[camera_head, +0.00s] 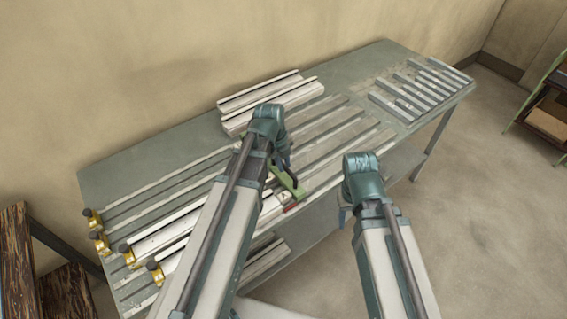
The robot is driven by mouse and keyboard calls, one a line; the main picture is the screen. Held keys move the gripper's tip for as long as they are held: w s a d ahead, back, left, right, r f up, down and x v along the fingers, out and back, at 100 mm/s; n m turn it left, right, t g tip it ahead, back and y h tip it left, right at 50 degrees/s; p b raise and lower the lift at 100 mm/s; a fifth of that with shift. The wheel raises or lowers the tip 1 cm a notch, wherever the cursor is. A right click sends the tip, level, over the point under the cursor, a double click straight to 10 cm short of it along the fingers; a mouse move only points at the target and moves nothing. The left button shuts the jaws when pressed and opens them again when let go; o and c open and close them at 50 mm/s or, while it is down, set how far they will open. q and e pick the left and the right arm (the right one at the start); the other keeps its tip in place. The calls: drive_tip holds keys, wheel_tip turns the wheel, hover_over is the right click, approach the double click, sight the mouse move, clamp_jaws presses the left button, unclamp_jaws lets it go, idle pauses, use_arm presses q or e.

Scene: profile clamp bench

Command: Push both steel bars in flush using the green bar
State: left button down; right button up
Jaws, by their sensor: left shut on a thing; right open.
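My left gripper (284,175) is shut on the green bar (291,186) above the front half of the bench. Part of the green bar is hidden by my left arm, and a small red part shows beside its near end. A pale steel bar (271,207) lies in a lengthwise channel close to the green bar. Another bar (176,226) lies further left, partly behind my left arm. I cannot tell whether either bar is flush or touches the green bar. My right gripper (343,214) is open and empty near the bench's front edge, mostly hidden by its wrist.
The grey-green bench (135,168) has long channels, with several yellow clamps (130,259) with black knobs at its left end. Stacked pale profiles (270,101) lie at the back. Several short steel bars (420,88) lie in rows at the right. A wooden crate (34,262) stands at left.

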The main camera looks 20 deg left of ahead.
use_arm(q)
drive_tip(key=shift+s+a, duration=0.2)
drive_tip(key=shift+s, duration=0.1)
drive_tip(key=c, duration=0.8)
unclamp_jaws()
wheel_tip(320, 180, up, 14)
drive_tip(key=s+a+p, duration=0.1)
drive_tip(key=s+p, duration=0.1)
drive_tip(key=p, duration=1.1)
drive_tip(key=shift+a+f+p, duration=0.2)
drive_tip(key=shift+a+p, duration=0.1)
drive_tip(key=shift+a, duration=0.05)
